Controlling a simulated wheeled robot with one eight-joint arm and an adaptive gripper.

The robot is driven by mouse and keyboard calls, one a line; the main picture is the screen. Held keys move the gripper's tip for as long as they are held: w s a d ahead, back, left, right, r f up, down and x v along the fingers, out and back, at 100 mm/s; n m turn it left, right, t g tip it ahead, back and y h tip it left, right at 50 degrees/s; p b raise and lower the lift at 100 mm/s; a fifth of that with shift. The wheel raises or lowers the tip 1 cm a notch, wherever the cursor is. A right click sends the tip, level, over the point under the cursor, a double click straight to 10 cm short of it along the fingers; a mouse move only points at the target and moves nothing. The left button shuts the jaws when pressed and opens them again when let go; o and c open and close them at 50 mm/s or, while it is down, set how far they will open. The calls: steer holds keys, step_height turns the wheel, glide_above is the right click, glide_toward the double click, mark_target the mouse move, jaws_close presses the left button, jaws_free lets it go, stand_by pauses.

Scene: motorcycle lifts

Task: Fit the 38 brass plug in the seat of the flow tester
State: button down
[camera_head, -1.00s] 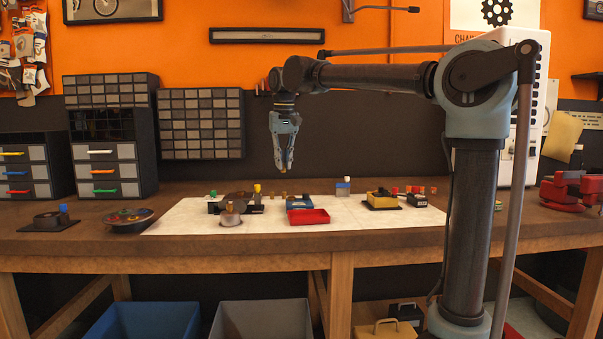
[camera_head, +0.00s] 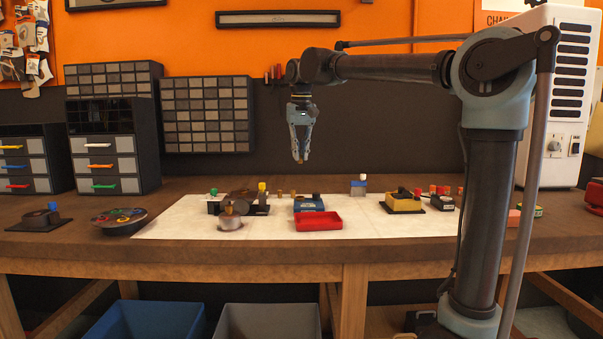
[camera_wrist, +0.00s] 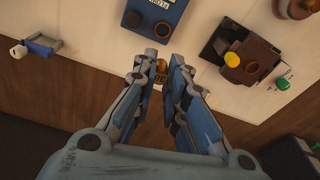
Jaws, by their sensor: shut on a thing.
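My gripper (camera_head: 301,160) hangs above the back of the bench, pointing down. In the wrist view, my gripper (camera_wrist: 161,66) is shut on a small brass plug (camera_wrist: 161,69) between its fingertips; its marking is too small to read. A dark device (camera_head: 240,203) with a yellow and a green knob stands on the white mat; it also shows at right in the wrist view (camera_wrist: 240,50). A blue device (camera_head: 309,204) with a dark knob stands right of it and shows at the top of the wrist view (camera_wrist: 150,12). I cannot tell which device is the flow tester.
A red tray (camera_head: 318,221) lies in front of the blue device. A round metal piece (camera_head: 230,219) stands to its left, a yellow device (camera_head: 403,201) to its right. Small brass pieces (camera_head: 293,194) stand behind. The white mat (camera_head: 365,225) has free room.

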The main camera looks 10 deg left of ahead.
steer(key=shift+m, duration=0.7)
steer(key=shift+f, duration=5.45)
steer(key=shift+s+f, duration=0.15)
steer(key=shift+f, duration=0.6)
steer(key=c, duration=1.2)
jaws_free()
steer(key=shift+o, duration=0.2)
steer(key=shift+r, duration=0.1)
steer(key=shift+r, duration=3.9)
